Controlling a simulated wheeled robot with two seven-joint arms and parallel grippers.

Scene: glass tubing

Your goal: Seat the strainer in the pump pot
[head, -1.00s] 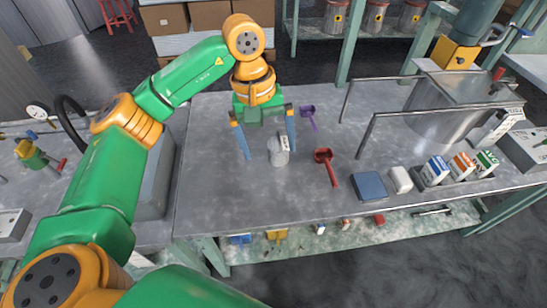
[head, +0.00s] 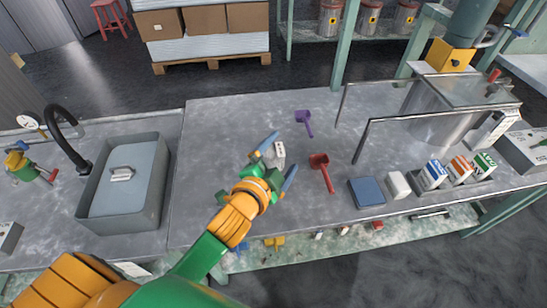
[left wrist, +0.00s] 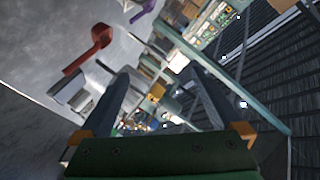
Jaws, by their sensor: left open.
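A small pale grey cylinder with a white dotted tag (head: 279,149), which looks like the strainer, stands on the bench. My left gripper (head: 277,159) is open, its blue fingers apart on the near side of the cylinder and partly covering it; I cannot tell whether they touch it. The left wrist view shows the open fingers (left wrist: 157,78) with nothing clear between them. A large steel vessel (head: 437,129), perhaps the pump pot, stands at the right behind a metal rail. My right gripper is not in view.
A red scoop (head: 322,172) and a purple scoop (head: 304,119) lie right of the gripper. A blue block (head: 367,191), a white block (head: 397,185) and small cartons (head: 432,174) line the front right. A sink (head: 150,200) is at left.

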